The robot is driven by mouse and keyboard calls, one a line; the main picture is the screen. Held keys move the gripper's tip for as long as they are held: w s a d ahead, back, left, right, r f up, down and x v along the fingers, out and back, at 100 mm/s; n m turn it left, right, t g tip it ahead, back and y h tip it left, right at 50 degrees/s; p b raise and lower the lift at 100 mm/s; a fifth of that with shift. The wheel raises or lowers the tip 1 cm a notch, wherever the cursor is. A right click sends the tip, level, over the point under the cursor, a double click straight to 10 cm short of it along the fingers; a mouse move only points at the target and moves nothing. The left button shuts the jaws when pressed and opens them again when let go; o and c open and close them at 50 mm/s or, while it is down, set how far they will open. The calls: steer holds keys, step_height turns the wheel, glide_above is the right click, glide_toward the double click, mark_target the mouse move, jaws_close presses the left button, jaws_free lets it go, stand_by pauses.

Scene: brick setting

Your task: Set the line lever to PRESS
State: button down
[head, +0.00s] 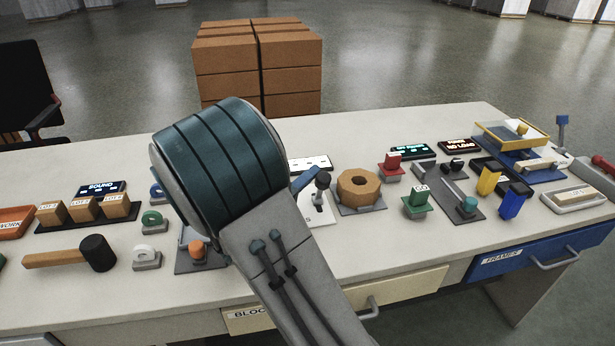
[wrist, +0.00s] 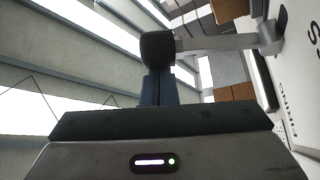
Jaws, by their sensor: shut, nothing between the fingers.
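The line lever (head: 322,182) stands on a white plate (head: 312,208) near the middle of the bench, partly hidden behind my arm. It has a black knob and a grey shaft. In the wrist view the lever's knob (wrist: 157,48) is right at the fingertips, and its shaft runs right to the base at the plate (wrist: 295,60). My gripper (head: 312,172) is shut and empty, its blue fingers beside the knob; they also show in the wrist view (wrist: 158,76). I cannot tell whether they touch. The plate's lettering is only partly visible, and PRESS cannot be read.
A brown ring-shaped block (head: 358,189) stands just right of the lever. Beyond it are a red button (head: 390,165) and a green button (head: 416,202). A mallet (head: 70,255) and several small boxes lie on the left. Stacked cartons (head: 257,65) stand behind the bench.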

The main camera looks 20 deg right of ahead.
steer(key=s+d+r+p, duration=0.3)
steer(key=s+d+r, duration=0.4)
steer(key=d+r, duration=0.2)
step_height(320, 180, up, 2)
steer(key=shift+s, duration=0.2)
stand_by(0.6)
steer(key=s+f+m+g+y+p, duration=0.2)
steer(key=s+g+y+p, duration=0.7)
steer(key=s, duration=0.3)
steer(key=a+r+t+y+p, duration=0.1)
steer(key=a+r+y+p, duration=0.1)
steer(key=a, duration=0.3)
steer(key=a+r+n+t+y+p, duration=0.1)
steer(key=a+r+y+p, duration=0.2)
steer(key=a+y, duration=0.2)
steer(key=a+r+n+t+y+p, duration=0.1)
steer(key=a+r+t+y+p, duration=0.1)
steer(key=a, duration=0.4)
steer(key=shift+w+a+r+y+p, duration=0.2)
steer(key=shift+r+y+p, duration=0.05)
steer(key=shift+y+p, duration=0.45)
